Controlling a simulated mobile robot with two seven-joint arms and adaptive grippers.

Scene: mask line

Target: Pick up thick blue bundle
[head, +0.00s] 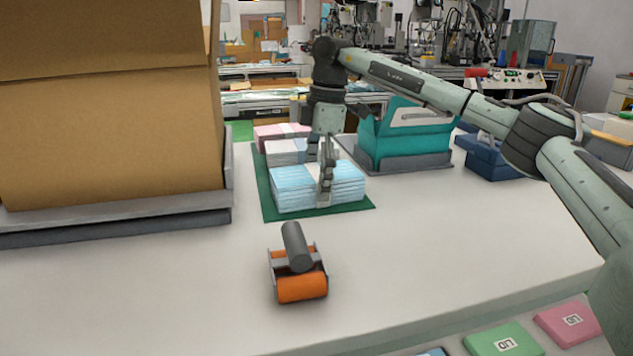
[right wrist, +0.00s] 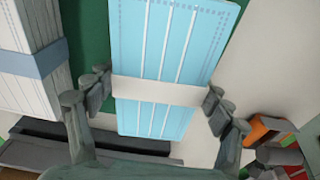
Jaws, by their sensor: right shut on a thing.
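The thick blue bundle (head: 290,190) is a light blue stack with a pale band around its middle. It lies at the front of the green mat (head: 362,205) in the head view. My right gripper (head: 326,172) reaches down over it from behind and is shut on it, with a finger at each side near the band. The bundle fills the middle of the right wrist view (right wrist: 165,45), between the two fingers of the gripper (right wrist: 157,92). My left gripper is not in view.
Behind it lie a white bundle (head: 283,152) and a pink bundle (head: 268,132). A teal crate (head: 405,140) and a blue crate (head: 492,163) stand to the right. A large cardboard box (head: 110,135) fills the left.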

